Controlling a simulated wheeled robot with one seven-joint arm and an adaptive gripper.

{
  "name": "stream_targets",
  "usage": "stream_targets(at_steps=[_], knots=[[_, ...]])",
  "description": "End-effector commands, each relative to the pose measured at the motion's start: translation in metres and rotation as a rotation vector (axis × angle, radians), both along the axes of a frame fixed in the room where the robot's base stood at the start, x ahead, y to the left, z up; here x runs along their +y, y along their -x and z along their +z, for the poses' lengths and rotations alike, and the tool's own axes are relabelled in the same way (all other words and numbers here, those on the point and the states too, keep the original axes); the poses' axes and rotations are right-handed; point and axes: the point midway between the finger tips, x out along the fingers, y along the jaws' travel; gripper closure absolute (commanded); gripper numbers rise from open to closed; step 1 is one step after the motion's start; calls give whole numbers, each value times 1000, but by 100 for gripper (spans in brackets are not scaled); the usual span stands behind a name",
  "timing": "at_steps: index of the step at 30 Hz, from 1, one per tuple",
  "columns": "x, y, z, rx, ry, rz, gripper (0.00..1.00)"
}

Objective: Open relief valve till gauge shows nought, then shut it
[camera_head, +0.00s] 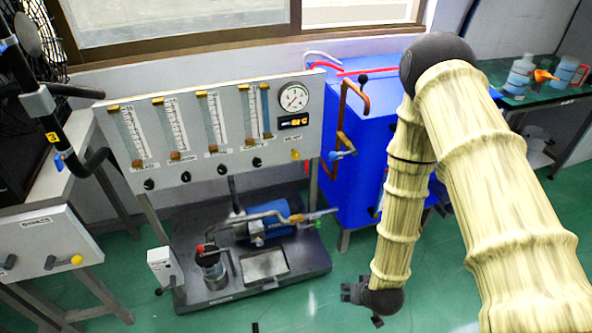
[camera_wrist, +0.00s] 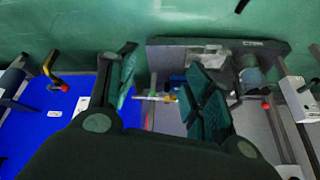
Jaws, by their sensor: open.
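The round white pressure gauge (camera_head: 294,97) sits at the upper right of the grey flowmeter panel; its dial is too small to read surely. Below it is a yellow knob (camera_head: 295,154) beside a small label. A blue-handled valve (camera_head: 343,154) is on the copper pipe to the right. I cannot tell which one is the relief valve. My gripper (camera_head: 359,304) hangs low, right of the bench base, apart from the panel. In the wrist view my gripper (camera_wrist: 162,60) has its two dark green fingers spread, with nothing between them.
The grey panel (camera_head: 205,172) carries several flowmeter tubes and black knobs. A pump with a blue motor (camera_head: 267,220) stands on the dark base. A blue cabinet (camera_head: 345,200) is behind my arm. Green floor (camera_head: 310,305) is free in front. A bench with bottles is at right.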

Motion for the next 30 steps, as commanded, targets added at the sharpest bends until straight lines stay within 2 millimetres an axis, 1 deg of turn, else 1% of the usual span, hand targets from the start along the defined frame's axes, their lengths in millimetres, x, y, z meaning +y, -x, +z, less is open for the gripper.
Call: stream_targets(at_steps=[1,2,3,5,6,8,9,11,12,15,17,21,24,27,30], knots=[[6,-25,-12,-54,-10,5,49],[10,-39,-13,-87,-16,7,49],[15,-57,-12,-129,-24,11,49],[23,-83,-10,-193,-37,17,49],[29,-101,-8,-235,-46,20,49],[37,-126,-3,-298,-60,26,49],[42,-143,0,-341,-68,29,49],[50,-167,7,-403,-83,34,49],[56,-182,12,-445,-93,39,49],[71,-218,27,-549,-119,50,49],[79,-239,38,-613,-133,57,49],[100,-280,67,-755,-171,75,49],[114,-305,90,-851,-197,87,49],[126,-322,112,-930,-219,97,49],[134,-334,130,-988,-238,105,49]])
